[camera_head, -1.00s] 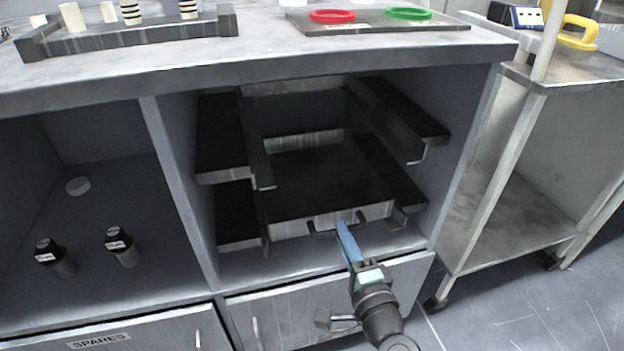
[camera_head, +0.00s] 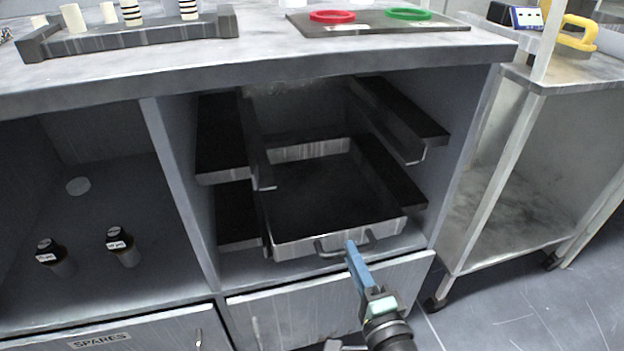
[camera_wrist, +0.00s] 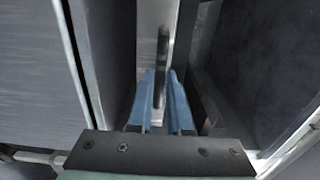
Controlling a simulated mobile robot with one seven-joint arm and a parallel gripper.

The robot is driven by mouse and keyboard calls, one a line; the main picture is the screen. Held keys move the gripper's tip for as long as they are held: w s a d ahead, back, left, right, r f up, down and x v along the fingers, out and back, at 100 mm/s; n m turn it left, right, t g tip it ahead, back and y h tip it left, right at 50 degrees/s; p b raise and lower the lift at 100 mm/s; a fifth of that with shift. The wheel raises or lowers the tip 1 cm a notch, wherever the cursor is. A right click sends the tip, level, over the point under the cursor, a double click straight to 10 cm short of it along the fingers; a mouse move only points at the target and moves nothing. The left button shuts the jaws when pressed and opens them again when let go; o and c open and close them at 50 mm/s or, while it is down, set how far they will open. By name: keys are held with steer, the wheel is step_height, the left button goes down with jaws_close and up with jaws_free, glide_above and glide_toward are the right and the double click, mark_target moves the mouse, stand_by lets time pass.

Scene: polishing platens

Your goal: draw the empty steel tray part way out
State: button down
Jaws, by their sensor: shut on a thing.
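The steel tray (camera_head: 325,195) sits on the lower rails inside the open bay of the bench. It looks empty, with a dark floor and a bright front wall. Its front stands out somewhat toward the opening. A dark bow handle (camera_head: 330,248) is on its front wall. My gripper (camera_head: 352,250) has blue fingers and is at the handle from the front. In the wrist view my gripper (camera_wrist: 162,85) has its two blue fingers either side of the handle bar (camera_wrist: 162,50), shut on it. The fingers hide part of the handle.
Empty upper rails (camera_head: 390,115) hang above the tray. A drawer (camera_head: 330,300) is shut below the bay. Two dark-capped bottles (camera_head: 122,247) stand in the left bay. A steel cart (camera_head: 545,150) stands to the right. Red (camera_head: 332,16) and green (camera_head: 408,13) rings lie on the benchtop.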

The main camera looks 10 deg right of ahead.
steer(key=s, duration=0.7)
steer(key=shift+d, duration=0.15)
stand_by(0.7)
